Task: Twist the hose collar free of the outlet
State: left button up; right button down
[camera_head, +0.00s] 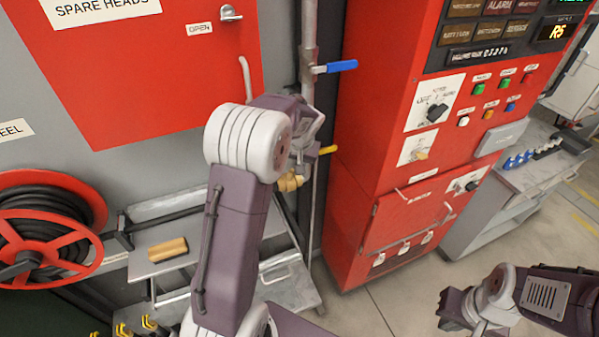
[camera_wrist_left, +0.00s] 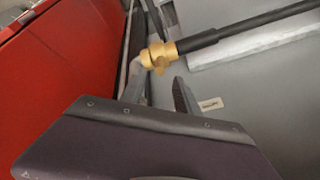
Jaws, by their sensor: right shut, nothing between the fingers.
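The brass hose collar (camera_wrist_left: 158,56) shows in the left wrist view, with the black hose (camera_wrist_left: 235,30) running from it to the upper right. The collar's left end meets a grey pipe part; I cannot tell how firmly it is seated. In the head view the brass fitting (camera_head: 291,181) shows beside the vertical pipe (camera_head: 309,105), partly behind my left arm. My left gripper (camera_wrist_left: 158,88) is open, its fingers apart just short of the collar, with nothing visibly held. In the head view my left arm hides most of it. My right gripper (camera_head: 450,312) is shut and empty at the lower right.
A red control cabinet (camera_head: 375,160) stands right of the pipe. A hose reel (camera_head: 45,235) is at the left. Open floor lies before the cabinet.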

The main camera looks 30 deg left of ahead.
aim_at(291, 180)
pick_arm(q)
jog(key=shift+a+f, duration=0.15)
jog(key=shift+f, duration=0.25)
jog(key=p+x, duration=0.1)
jog(key=x, duration=0.6)
jog(key=shift+w+f+p, duration=0.25)
jog(key=shift+w+p, duration=0.05)
jog(key=shift+p, duration=0.1)
jog(key=shift+a+f, duration=0.15)
jog(key=shift+f, duration=0.05)
jog(key=shift+c, duration=0.4)
grip_shut()
